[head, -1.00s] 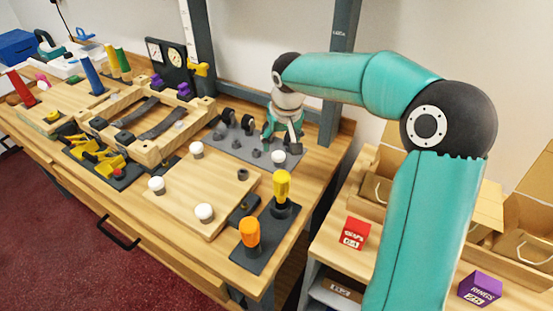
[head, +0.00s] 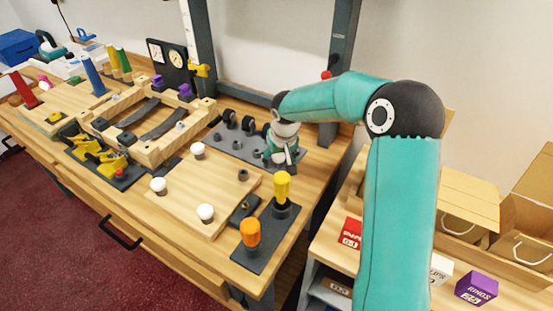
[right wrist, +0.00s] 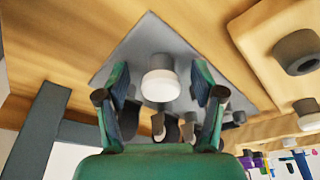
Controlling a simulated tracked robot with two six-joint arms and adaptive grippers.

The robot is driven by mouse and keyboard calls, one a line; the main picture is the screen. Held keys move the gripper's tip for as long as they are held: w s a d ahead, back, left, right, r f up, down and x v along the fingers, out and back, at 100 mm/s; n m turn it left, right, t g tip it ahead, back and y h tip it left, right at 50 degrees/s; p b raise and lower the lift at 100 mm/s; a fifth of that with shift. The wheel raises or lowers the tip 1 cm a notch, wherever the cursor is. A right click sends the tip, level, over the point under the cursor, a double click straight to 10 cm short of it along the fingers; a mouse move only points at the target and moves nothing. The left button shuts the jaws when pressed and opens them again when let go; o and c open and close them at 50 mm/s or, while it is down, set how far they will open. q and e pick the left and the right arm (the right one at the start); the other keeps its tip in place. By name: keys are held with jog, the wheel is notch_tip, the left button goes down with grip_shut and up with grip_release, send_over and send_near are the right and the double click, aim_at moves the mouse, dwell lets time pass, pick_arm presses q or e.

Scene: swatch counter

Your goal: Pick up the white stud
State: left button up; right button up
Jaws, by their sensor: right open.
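In the right wrist view a white-capped stud (right wrist: 160,86) with a grey base stands on the grey plate (right wrist: 122,62). It shows between the two spread fingers of my right gripper (right wrist: 161,72), which is open and empty. I cannot tell any contact. In the head view my right gripper (head: 284,158) is low over the right end of the grey plate (head: 222,143) and hides this stud. Three other white studs stand at the wooden board's corners: back (head: 198,150), left (head: 158,185) and front (head: 205,212). My left gripper is not in view.
Grey rings and dark upright pieces (head: 248,125) stand on the plate beside my gripper. A yellow-handled tool (head: 282,187) and an orange-handled one (head: 250,234) stand on a dark base nearer the front. A dark post (head: 340,70) rises behind. The wooden board's middle (head: 195,185) is clear.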

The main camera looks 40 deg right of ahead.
aim_at(279, 156)
jog(key=c, duration=0.9)
jog(key=shift+r, duration=0.1)
notch_tip(279, 156, up, 20)
jog(key=shift+f+p, duration=0.1)
jog(key=shift+p, duration=0.3)
jog(key=shift+w, duration=0.1)
